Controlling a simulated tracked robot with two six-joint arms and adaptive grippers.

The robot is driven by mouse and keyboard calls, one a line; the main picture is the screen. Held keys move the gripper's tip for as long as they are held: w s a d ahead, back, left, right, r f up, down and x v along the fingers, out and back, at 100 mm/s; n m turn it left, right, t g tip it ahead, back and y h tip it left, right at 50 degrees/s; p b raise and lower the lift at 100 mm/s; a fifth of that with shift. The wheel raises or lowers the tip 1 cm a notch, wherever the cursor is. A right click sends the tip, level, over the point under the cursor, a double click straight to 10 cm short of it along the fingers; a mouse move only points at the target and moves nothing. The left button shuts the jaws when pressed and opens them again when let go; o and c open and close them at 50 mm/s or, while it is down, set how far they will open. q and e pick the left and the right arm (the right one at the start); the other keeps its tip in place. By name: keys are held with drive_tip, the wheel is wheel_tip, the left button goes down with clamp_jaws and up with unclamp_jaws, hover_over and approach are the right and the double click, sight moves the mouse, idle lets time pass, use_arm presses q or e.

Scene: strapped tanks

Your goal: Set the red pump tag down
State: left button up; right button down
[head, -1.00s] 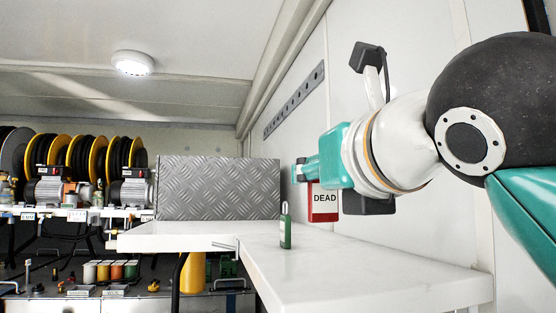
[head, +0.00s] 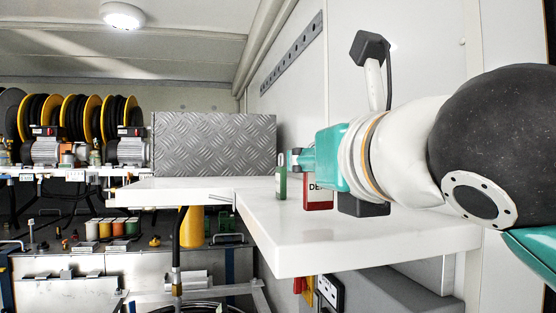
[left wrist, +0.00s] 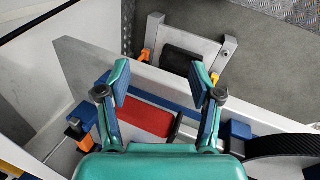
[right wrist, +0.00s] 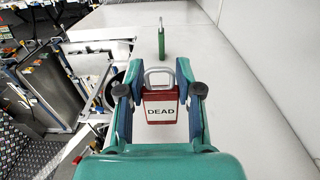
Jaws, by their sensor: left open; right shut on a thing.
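The red pump tag (right wrist: 161,112) has a white label reading DEAD and a grey shackle. My right gripper (right wrist: 158,76) is shut on it, one finger on each side. In the head view, the tag (head: 319,198) hangs upright below my right gripper (head: 297,160), its lower edge at or just above the white shelf (head: 330,240); I cannot tell whether they touch. My palm hides part of its label there. A green tag (head: 281,184) stands upright on the shelf nearby; it also shows in the right wrist view (right wrist: 161,45). My left gripper (left wrist: 160,80) is open and empty.
A diamond-plate metal box (head: 214,145) stands behind the shelf. The white wall runs close along the shelf's right side. The shelf's front part is clear. Below my left gripper are a red cylinder (left wrist: 147,119) and a grey metal plate (left wrist: 85,65).

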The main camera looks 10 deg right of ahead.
drive_tip(key=shift+f+b, duration=0.45)
drive_tip(key=shift+f, duration=0.1)
drive_tip(key=c, duration=0.7)
unclamp_jaws()
drive_tip(key=s, duration=1.2)
drive_tip(key=shift+d+r, duration=0.15)
drive_tip(key=shift+d, duration=0.15)
